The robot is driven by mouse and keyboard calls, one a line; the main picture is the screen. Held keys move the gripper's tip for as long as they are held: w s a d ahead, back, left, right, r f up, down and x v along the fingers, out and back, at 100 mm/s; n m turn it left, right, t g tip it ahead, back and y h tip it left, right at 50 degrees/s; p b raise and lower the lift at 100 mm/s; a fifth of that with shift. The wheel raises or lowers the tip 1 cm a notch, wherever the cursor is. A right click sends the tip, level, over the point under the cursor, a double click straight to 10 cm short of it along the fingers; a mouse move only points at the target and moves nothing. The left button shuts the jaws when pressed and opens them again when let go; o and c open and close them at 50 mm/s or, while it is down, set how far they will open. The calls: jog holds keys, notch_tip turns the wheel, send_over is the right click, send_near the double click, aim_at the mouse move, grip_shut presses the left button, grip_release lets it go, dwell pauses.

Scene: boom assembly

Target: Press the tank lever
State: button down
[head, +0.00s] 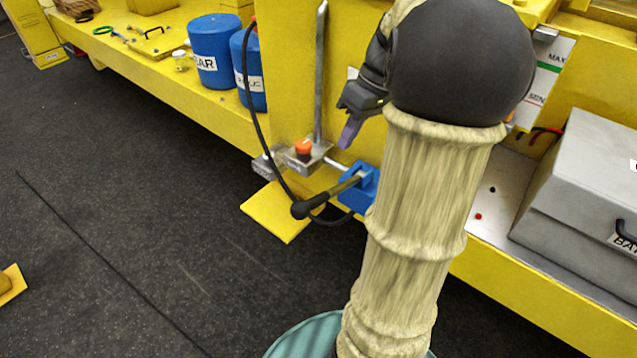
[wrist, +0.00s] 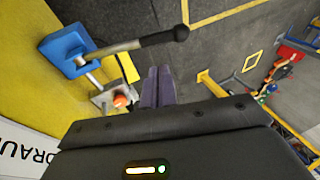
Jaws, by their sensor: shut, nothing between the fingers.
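The tank lever is a metal rod with a black grip (head: 312,206), set in a blue block (head: 370,188) on the low front of the yellow structure. In the head view it points left and slightly down. In the wrist view the lever's black grip (wrist: 165,37) points right from the blue block (wrist: 66,52). My gripper (head: 349,134) has purple fingers, shut and empty, above the blue block in the head view and apart from the lever. Its fingertips (wrist: 158,72) lie below the black grip in the wrist view. My arm hides part of the structure behind.
An orange knob (head: 303,146) on a metal bracket stands beside the lever, with an upright metal pole (head: 321,70) behind. A black hose (head: 249,90) hangs close to the lever. Blue drums (head: 211,62) stand left; a grey box (head: 590,170) sits right. Dark floor is open in front.

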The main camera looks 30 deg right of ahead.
aim_at(317, 199)
jog(key=p+x, duration=0.4)
jog(key=x, duration=0.9)
jog(key=shift+w, duration=0.1)
jog(key=shift+a+f, duration=0.15)
jog(key=shift+f, duration=0.4)
